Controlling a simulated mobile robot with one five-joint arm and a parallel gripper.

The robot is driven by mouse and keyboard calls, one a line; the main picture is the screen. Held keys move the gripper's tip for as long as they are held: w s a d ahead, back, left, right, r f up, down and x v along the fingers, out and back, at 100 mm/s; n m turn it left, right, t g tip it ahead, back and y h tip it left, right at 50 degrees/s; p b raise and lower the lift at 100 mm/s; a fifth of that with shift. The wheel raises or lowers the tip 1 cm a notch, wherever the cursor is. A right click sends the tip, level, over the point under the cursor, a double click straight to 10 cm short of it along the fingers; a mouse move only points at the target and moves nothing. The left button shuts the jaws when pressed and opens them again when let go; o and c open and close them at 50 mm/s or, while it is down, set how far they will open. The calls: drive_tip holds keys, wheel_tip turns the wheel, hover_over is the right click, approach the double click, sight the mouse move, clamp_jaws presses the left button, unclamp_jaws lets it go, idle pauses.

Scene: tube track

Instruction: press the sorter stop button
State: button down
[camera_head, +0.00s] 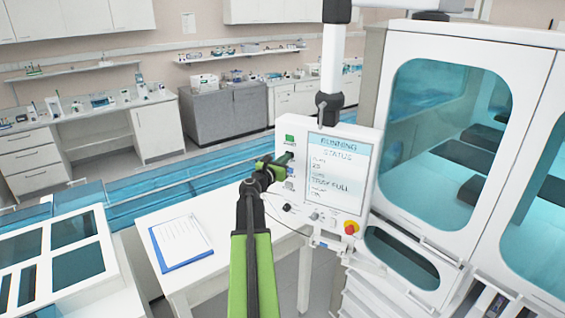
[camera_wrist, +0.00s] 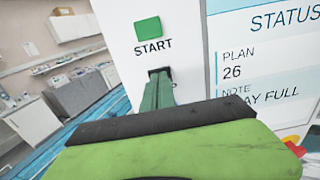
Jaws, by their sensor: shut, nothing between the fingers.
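The white control panel (camera_head: 318,160) carries a screen that reads "RUNNING". A green START button (camera_head: 290,138) is at its upper left and also shows in the wrist view (camera_wrist: 148,29), above the label START. My gripper (camera_head: 286,158) is shut and empty, its tips at the panel's left column just below START. In the wrist view, the green closed fingers (camera_wrist: 159,80) point at the panel face under the START label. I cannot tell whether they touch it. No button marked stop is readable; the spot at the fingertips is hidden by them.
A red and yellow knob (camera_head: 351,228) is at the panel's lower right. A white table with a clipboard (camera_head: 181,242) stands below left. A white cabinet with tinted windows (camera_head: 440,125) stands right of the panel. A blue track (camera_head: 165,190) runs behind.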

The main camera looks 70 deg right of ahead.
drive_tip(key=shift+s+d, duration=0.1)
drive_tip(key=shift+d, duration=0.6)
drive_tip(key=w+a, duration=0.2)
drive_tip(key=a, duration=1.2)
drive_tip(key=shift+w, duration=0.15)
